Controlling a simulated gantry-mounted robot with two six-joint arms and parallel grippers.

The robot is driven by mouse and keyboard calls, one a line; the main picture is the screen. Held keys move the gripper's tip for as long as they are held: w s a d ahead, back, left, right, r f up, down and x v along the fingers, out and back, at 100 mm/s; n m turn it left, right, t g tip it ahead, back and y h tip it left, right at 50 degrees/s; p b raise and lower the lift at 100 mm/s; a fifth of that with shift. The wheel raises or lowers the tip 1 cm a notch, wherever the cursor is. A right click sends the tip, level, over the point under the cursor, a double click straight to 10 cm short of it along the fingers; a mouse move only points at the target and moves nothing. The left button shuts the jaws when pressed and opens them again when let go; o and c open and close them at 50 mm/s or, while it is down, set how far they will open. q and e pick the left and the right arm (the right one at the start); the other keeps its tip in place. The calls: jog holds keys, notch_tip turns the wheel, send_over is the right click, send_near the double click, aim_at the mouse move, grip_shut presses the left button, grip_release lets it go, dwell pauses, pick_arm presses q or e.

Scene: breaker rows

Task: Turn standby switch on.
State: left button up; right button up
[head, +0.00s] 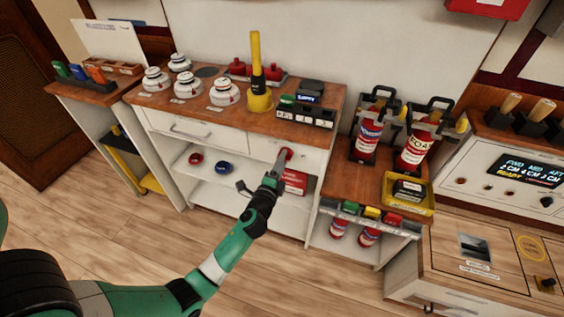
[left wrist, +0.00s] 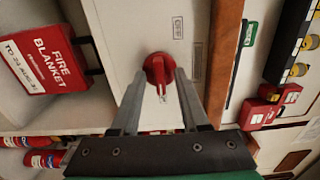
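A red rotary switch (left wrist: 158,67) sits on the white front panel of the wooden-topped cabinet; it also shows in the head view (head: 286,154). Its narrow grip points down toward my gripper in the left wrist view. In the head view the left gripper (head: 277,168) reaches up to the switch from below. My right gripper is not in view.
A red fire blanket box (left wrist: 42,60) sits on the shelf beside the panel. The cabinet's wooden top (head: 213,88) carries white detectors, a yellow-handled tool (head: 257,75) and a dark block (head: 306,108). Fire extinguishers (head: 416,147) stand to the right. The floor in front is clear.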

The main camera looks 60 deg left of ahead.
pick_arm(q)
jog(key=v, duration=1.1)
jog(key=shift+s+d, duration=0.2)
jog(key=shift+s, duration=0.05)
